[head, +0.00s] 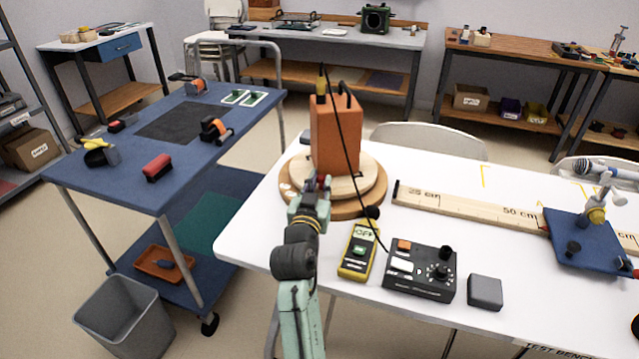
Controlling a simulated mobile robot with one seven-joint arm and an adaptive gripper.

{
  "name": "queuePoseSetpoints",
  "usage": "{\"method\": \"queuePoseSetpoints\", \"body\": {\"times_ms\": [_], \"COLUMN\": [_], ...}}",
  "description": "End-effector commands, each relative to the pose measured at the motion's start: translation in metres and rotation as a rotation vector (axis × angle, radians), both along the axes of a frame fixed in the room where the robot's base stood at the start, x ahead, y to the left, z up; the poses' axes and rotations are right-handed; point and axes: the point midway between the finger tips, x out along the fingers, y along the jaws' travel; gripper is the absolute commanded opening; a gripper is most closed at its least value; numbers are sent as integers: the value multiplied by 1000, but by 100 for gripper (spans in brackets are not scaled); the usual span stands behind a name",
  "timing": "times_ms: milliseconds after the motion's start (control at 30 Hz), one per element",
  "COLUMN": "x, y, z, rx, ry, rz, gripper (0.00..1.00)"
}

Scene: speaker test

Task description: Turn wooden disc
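The round wooden disc (372,172) lies on the white table near its left end, on a slightly wider brown base (345,208). An orange box-shaped speaker (337,135) stands upright on the disc, with a black cable running from its top. My gripper (321,184) is at the disc's front edge, in front of the speaker's lower part, and hides part of the disc. I cannot tell whether it touches the disc, or whether its fingers are open or shut. A small black knob (372,212) shows at the base's front right.
A yellow meter (359,252), a black control box (421,272) and a grey block (485,292) stand in front and right of the disc. A long wooden ruler (465,206) runs right to a blue stand (585,240). A blue cart (165,175) stands left of the table.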

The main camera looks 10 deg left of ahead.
Motion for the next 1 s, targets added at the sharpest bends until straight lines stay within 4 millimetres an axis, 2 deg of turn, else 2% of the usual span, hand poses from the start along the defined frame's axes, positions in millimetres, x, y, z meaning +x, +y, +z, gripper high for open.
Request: {"method": "queuePoseSetpoints", "body": {"times_ms": [300,633,767,1000], "x": [0,-4,-20,-72], "y": [0,1,1,3], "z": [0,0,-1,-1], "rx": [0,0,0,-1], "ry": [0,0,1,3], "rz": [0,0,1,1], "gripper": [38,38,38,38]}}
